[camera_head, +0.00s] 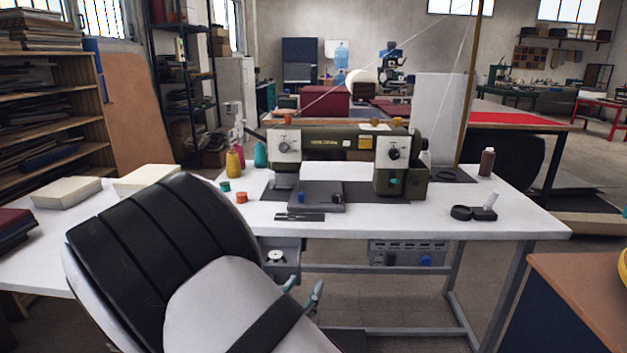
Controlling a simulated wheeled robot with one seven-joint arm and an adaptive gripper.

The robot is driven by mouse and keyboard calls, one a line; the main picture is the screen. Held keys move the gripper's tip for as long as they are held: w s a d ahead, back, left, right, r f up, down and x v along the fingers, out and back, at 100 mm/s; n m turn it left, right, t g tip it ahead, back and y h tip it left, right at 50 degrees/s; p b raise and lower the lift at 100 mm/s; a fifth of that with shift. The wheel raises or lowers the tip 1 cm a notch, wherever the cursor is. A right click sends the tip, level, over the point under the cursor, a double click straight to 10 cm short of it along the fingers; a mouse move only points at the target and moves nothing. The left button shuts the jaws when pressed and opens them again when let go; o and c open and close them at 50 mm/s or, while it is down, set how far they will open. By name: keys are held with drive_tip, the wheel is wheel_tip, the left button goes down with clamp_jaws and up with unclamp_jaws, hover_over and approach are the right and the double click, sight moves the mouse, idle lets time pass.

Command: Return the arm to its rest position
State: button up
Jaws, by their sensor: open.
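My arm, with white and black links, fills the lower left of the head view, folded close to the camera. My gripper (303,290) shows only as two teal fingertips past the edge of the arm, in front of the sewing table's front edge and lower frame. The fingertips are apart with nothing visible between them. The rest of the gripper is hidden behind my arm link.
A white table (500,222) carries a green sewing machine (335,145), thread spools and a black tape roll (461,212). Paper stacks (66,192) lie at left. A brown-topped cabinet (575,285) stands at lower right. Floor shows beneath the table.

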drive_tip(key=s+d+r+m+g+h, duration=0.3)
drive_tip(key=d+r+m+g, duration=0.3)
drive_tip(key=d, duration=0.4)
drive_tip(key=s+d+r+m+g+h, duration=0.35)
drive_tip(key=d+r+m, duration=0.3)
drive_tip(key=d, duration=0.35)
drive_tip(key=s+d+r+m+g+y, duration=0.2)
drive_tip(key=s+d+m+g, duration=0.25)
drive_tip(key=s, duration=0.45)
drive_tip(key=s+d+r+m+g+y, duration=0.1)
drive_tip(key=s+d+m+g+y, duration=0.2)
drive_tip(key=s+d+m, duration=0.4)
drive_tip(key=s+a+m+t+y, duration=0.1)
drive_tip(key=s+a+m+y, duration=0.25)
drive_tip(key=s, duration=0.45)
drive_tip(key=s+a+m+y, duration=0.3)
drive_tip(key=s+a+y, duration=0.2)
drive_tip(key=s, duration=0.2)
wheel_tip(320, 180, up, 21)
drive_tip(key=t+p, duration=0.3)
drive_tip(key=p, duration=1.5)
drive_tip(key=shift+a+t, duration=0.2)
drive_tip(key=shift+t, duration=0.1)
